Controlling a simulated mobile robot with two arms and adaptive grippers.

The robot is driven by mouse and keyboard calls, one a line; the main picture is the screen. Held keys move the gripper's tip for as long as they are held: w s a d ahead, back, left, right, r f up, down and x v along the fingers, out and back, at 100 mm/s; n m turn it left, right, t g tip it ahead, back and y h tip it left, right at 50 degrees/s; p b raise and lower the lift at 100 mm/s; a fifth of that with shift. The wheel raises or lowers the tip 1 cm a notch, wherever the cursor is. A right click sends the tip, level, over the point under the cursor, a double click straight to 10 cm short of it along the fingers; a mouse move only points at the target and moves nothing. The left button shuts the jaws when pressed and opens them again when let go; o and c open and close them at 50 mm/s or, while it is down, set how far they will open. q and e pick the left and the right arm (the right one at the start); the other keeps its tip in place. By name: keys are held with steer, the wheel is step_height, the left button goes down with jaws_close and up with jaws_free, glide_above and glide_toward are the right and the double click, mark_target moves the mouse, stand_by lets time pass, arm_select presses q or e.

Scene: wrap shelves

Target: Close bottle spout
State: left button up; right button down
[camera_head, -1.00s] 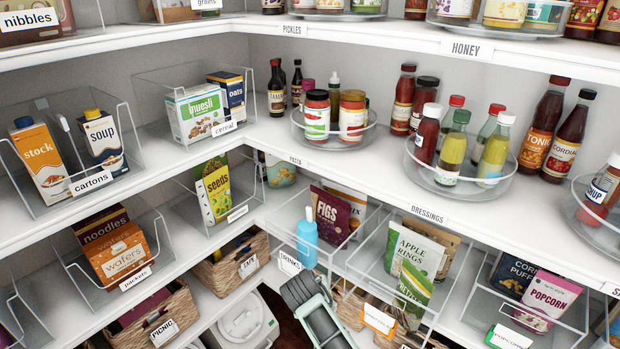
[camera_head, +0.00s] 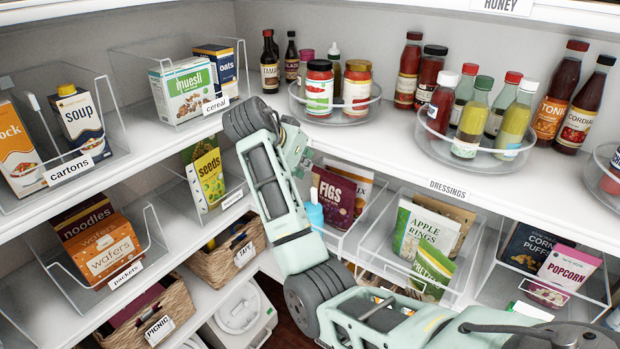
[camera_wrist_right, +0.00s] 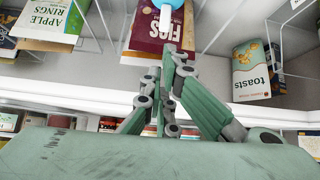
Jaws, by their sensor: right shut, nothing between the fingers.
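The blue bottle (camera_head: 314,214) stands in front of the dark red figs packet (camera_head: 334,190), partly hidden behind my right arm in the head view. In the right wrist view the bottle's blue part (camera_wrist_right: 174,4) shows at the top edge, with a white spout piece (camera_wrist_right: 166,20) on it. My right gripper (camera_head: 306,160) is shut and empty, above the bottle in the head view. In the wrist view its fingertips (camera_wrist_right: 171,52) lie just below the white spout; whether they touch it I cannot tell. The spout's exact angle is unclear. My left gripper is out of view.
The shelf above the bottle, with a jar turntable (camera_head: 336,116), has its edge close to my gripper. A clear bin with apple rings (camera_head: 424,232) stands to the right, a seeds packet (camera_head: 205,176) to the left. A toasts box (camera_wrist_right: 255,70) shows in the wrist view.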

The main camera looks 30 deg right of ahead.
steer(key=p, duration=0.4)
glide_above(314, 196)
steer(key=d, duration=0.3)
step_height(314, 196, down, 7)
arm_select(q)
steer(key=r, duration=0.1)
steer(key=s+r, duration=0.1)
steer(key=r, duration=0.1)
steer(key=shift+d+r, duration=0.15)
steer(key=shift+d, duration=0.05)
arm_select(e)
steer(key=shift+w+a+r, duration=0.15)
steer(key=shift+w+a, duration=0.1)
steer(key=shift+w, duration=0.2)
arm_select(q)
steer(key=shift+b, duration=0.4)
arm_select(e)
steer(key=shift+a, duration=0.1)
